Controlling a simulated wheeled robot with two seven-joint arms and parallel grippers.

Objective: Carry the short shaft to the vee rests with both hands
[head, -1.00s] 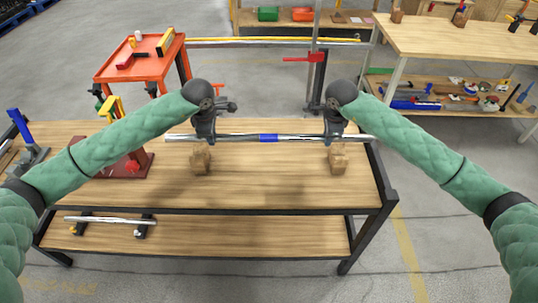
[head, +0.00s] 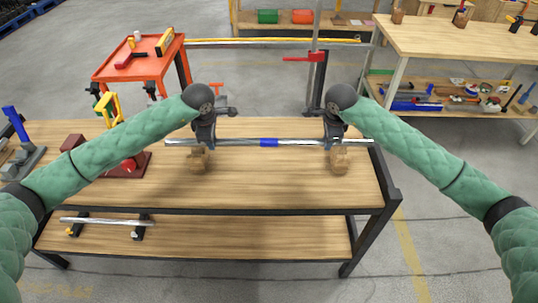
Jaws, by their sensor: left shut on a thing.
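The short shaft (head: 290,142), a bright steel bar with a blue band at its middle, lies level across the bench top. My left gripper (head: 204,140) is shut on it near its left end. My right gripper (head: 333,138) is shut on it near its right end.
Another steel bar (head: 95,221) lies on two dark stands on the lower shelf. A dark red device (head: 127,167) stands at the bench's left. An orange cart (head: 135,66) is behind it. The bench front (head: 270,185) is clear.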

